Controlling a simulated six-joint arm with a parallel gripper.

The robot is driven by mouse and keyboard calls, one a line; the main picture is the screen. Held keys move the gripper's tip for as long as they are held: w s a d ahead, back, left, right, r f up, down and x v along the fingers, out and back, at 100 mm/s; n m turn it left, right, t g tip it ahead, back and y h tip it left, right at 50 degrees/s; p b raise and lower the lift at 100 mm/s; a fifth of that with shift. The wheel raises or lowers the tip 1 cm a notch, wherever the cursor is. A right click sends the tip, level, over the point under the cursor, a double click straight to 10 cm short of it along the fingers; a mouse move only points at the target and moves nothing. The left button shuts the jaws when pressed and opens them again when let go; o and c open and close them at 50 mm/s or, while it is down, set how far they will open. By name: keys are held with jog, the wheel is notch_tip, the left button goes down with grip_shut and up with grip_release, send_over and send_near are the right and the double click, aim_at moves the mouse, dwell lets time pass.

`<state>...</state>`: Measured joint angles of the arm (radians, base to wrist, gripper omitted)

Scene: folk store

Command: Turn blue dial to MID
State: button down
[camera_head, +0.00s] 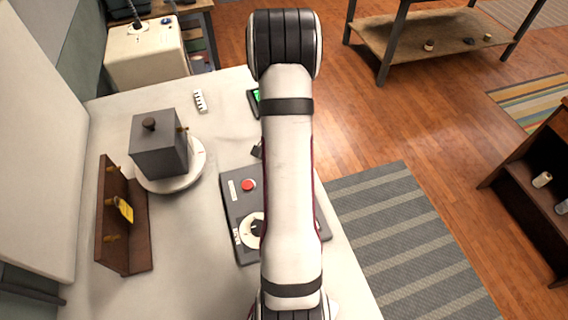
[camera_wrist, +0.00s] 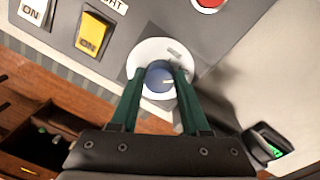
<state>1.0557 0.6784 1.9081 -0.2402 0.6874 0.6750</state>
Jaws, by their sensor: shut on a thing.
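The blue dial (camera_wrist: 158,78) is a round knob on a white disc (camera_wrist: 146,52), set in a grey panel. A pale mark on the knob points right in the wrist view. My gripper (camera_wrist: 159,75) has its two green fingers on either side of the knob, shut on it. No MID label can be read; part of the disc is covered by the fingers. In the head view my arm hides the dial and the gripper, and the grey panel (camera_head: 235,205) shows beside the arm.
A red button (camera_head: 248,185) and another white dial disc with a dark knob (camera_head: 244,232) are on the panel. A yellow ON switch (camera_wrist: 92,33) is close to the fingers. A grey box (camera_head: 160,150) and a wooden peg rack (camera_head: 112,225) stand left on the pale table.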

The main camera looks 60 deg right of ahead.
jog(key=shift+c, duration=1.9)
grip_release()
notch_tip(320, 180, up, 16)
jog(key=shift+w, duration=0.35)
jog(key=shift+d+f, duration=0.1)
